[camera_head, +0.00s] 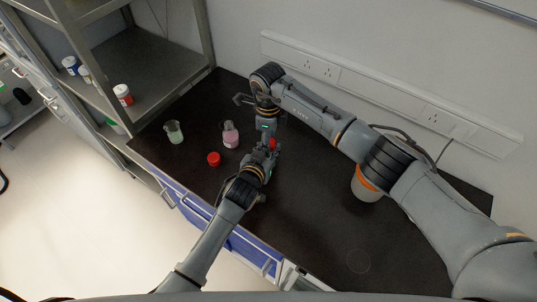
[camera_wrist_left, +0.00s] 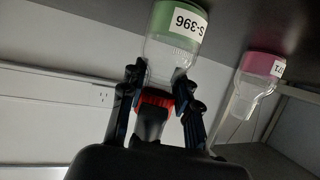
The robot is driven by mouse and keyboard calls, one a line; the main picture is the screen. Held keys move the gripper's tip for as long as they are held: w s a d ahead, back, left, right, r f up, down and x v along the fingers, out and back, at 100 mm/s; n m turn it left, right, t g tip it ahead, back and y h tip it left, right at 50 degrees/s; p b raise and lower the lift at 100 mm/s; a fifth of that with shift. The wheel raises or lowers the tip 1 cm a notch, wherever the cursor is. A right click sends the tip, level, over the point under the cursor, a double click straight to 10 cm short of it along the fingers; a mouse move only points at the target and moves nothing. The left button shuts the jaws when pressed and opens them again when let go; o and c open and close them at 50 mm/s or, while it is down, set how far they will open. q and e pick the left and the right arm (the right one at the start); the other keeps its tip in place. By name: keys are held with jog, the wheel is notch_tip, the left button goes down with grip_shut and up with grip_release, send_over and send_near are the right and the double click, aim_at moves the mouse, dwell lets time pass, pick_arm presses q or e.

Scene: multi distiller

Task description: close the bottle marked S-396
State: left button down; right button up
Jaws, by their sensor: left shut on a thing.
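The bottle marked S-396 (camera_wrist_left: 180,35) has green contents and appears inverted in the left wrist view. Its narrow neck points toward my left gripper (camera_wrist_left: 160,82). A red cap (camera_wrist_left: 155,101) lies between the fingers, at the bottle's mouth; I cannot tell whether it is seated. My left gripper is shut on the cap. In the head view my left gripper (camera_head: 270,152) reaches in from below, and the red cap (camera_head: 272,144) shows beside it. My right arm's hand (camera_head: 266,124) is close to it from the wall side; its fingers are not clear.
A pink flask (camera_head: 230,135) stands left of the grippers; it also shows in the left wrist view (camera_wrist_left: 262,66). A green flask (camera_head: 174,132) is farther left, its label unreadable. Another red cap (camera_head: 213,159) lies on the dark counter (camera_head: 310,205). The counter's right part is mostly clear.

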pick_arm(q)
jog(key=shift+s+a+f, duration=0.1)
jog(key=shift+s+f, duration=0.05)
jog(key=shift+f, duration=0.25)
pick_arm(e)
grip_shut()
jog(key=m, duration=0.3)
jog(key=shift+m, duration=0.3)
jog(key=shift+o, duration=0.2)
grip_release()
jog(key=shift+r, duration=2.25)
